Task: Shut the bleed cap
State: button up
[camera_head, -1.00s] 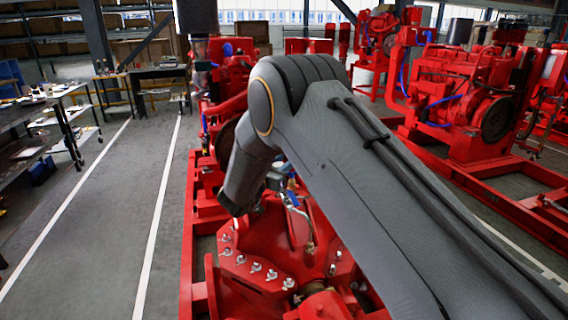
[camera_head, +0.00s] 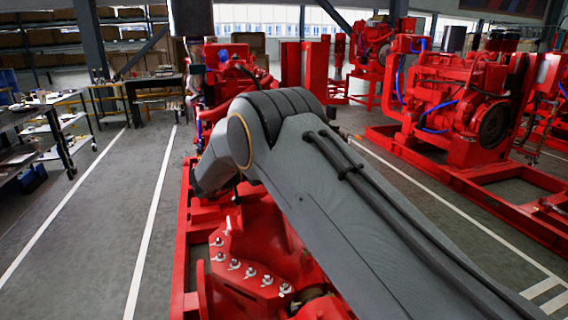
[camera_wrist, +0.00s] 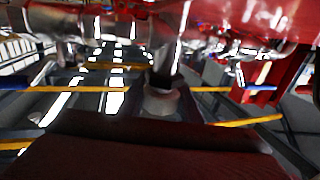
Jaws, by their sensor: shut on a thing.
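In the wrist view, a small grey metal cylinder (camera_wrist: 162,100) stands at the middle of the frame, in line with the dark jaws of my gripper (camera_wrist: 160,112). It looks like the bleed cap, though the picture is blurred and dark. My gripper is shut on it. A shiny metal pipe or body crosses the top of the wrist view. In the head view, my arm hides the gripper and the cap; its wrist is bent down over the red pumpset (camera_head: 262,235).
A row of bolts lines the red flange below my arm. A dark upright cylinder stands on the engine behind. Another red engine (camera_head: 465,95) stands at right. Work tables (camera_head: 45,135) stand at left beyond a clear grey aisle (camera_head: 110,210).

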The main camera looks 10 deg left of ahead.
jog(key=shift+r, duration=0.1)
jog(key=o, duration=1.1)
jog(key=b+v, duration=0.1)
jog(key=v, duration=0.6)
jog(key=shift+a+b, duration=0.1)
jog(key=shift+b, duration=0.3)
jog(key=shift+s+a, duration=0.25)
